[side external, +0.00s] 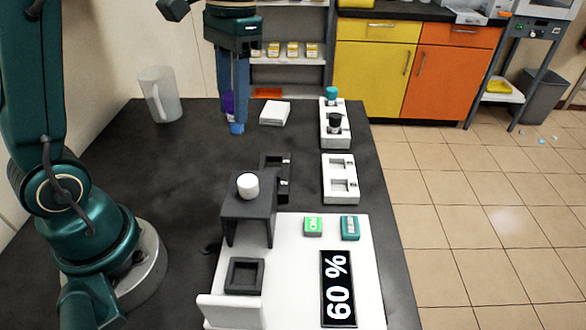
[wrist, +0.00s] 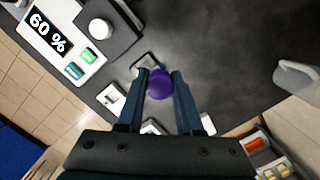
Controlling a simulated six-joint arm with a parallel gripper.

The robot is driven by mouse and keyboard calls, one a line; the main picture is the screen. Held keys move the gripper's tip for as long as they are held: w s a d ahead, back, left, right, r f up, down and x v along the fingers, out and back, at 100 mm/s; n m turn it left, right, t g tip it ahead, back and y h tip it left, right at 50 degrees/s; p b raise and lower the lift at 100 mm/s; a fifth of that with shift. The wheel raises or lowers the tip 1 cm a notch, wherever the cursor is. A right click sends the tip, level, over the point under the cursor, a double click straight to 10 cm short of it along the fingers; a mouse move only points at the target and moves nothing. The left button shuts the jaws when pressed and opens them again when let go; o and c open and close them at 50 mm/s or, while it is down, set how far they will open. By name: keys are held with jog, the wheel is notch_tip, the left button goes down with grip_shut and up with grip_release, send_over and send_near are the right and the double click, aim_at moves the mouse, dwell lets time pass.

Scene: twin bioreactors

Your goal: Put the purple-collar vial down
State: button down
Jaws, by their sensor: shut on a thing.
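The purple-collar vial (side external: 228,105) is between the fingers of my gripper (side external: 236,128), above the far left part of the dark table. In the wrist view the purple top of the vial (wrist: 159,84) sits between the two blue fingers of my gripper (wrist: 160,76). The fingers are shut on it, and its lower part is mostly hidden. A dark holder (side external: 266,163) and a white two-slot rack (side external: 326,182) stand nearer the camera, with no vials visible in them. A farther white rack (side external: 327,139) holds a teal-capped vial (side external: 331,95) and a black-topped vial (side external: 335,122).
A white block (side external: 274,112) lies right of my gripper, and a clear jug (side external: 160,95) stands left. In front are a dark stand with a white knob (side external: 247,186), a green button (side external: 313,226), a teal button (side external: 350,228) and a "60 %" display (side external: 338,288). The table's left middle is clear.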

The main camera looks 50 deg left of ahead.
aim_at(230, 95)
jog(key=shift+w+r, duration=0.15)
jog(key=shift+r, duration=0.45)
notch_tip(230, 95, up, 4)
jog(key=shift+f, duration=0.1)
jog(key=s+d+n, duration=0.2)
jog(key=s+d, duration=1)
jog(key=d, duration=0.4)
notch_tip(230, 95, down, 6)
jog(key=shift+w+a, duration=0.15)
jog(key=shift+w, duration=0.1)
jog(key=shift+f, duration=4.8)
jog(key=shift+f, duration=0.1)
